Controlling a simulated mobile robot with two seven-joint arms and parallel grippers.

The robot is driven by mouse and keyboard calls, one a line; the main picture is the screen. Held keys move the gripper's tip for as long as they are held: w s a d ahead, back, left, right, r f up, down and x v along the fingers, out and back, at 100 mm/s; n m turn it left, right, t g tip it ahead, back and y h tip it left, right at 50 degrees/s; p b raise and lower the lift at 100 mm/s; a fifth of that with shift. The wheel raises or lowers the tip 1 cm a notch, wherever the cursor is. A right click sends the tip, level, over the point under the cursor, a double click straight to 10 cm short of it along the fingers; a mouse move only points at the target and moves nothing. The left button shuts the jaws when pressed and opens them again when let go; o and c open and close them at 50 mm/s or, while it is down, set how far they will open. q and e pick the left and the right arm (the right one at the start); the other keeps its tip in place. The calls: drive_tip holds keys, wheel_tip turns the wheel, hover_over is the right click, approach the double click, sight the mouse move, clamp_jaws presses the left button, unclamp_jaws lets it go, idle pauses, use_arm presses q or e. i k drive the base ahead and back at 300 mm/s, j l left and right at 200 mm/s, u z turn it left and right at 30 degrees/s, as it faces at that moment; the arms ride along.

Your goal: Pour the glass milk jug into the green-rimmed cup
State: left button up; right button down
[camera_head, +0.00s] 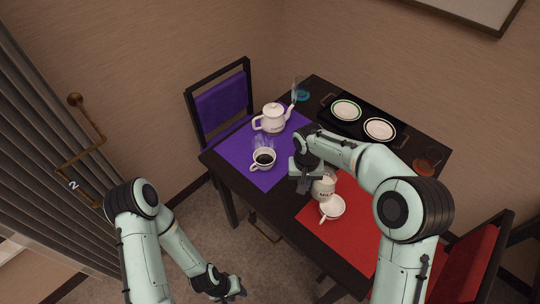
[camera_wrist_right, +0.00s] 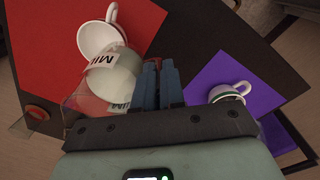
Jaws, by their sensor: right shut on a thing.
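The glass milk jug (camera_head: 323,187) has a "MILK" label and white contents. It is at the edge of the red mat, right beside a white cup (camera_head: 332,207). My right gripper (camera_head: 304,183) is shut on the jug at its side, probably on its handle. In the right wrist view the jug (camera_wrist_right: 108,80) overlaps the white cup (camera_wrist_right: 98,38). The green-rimmed cup (camera_wrist_right: 230,92) stands on the purple mat; in the head view this cup (camera_head: 263,160) holds dark, steaming liquid. My left gripper (camera_head: 230,293) is low at the bottom, away from the table.
A white teapot (camera_head: 271,119) stands on the purple mat (camera_head: 235,150). A black tray (camera_head: 362,128) with two round rimmed dishes lies at the back right. A red mat (camera_head: 360,237) covers the near right. Small glasses stand at the far corners. A purple chair (camera_head: 222,98) and red chair (camera_head: 470,268) flank the table.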

sight(264, 158)
drive_tip(key=i+j+z, duration=0.2)
drive_tip(key=j, duration=0.3)
drive_tip(key=i+j+z, duration=0.2)
drive_tip(key=j, duration=0.3)
drive_tip(key=j+z, duration=0.2)
drive_tip(key=j, duration=0.3)
drive_tip(key=i+j+z, duration=0.2)
drive_tip(key=j, duration=0.35)
drive_tip(key=k+l, duration=0.05)
drive_tip(key=k, duration=0.05)
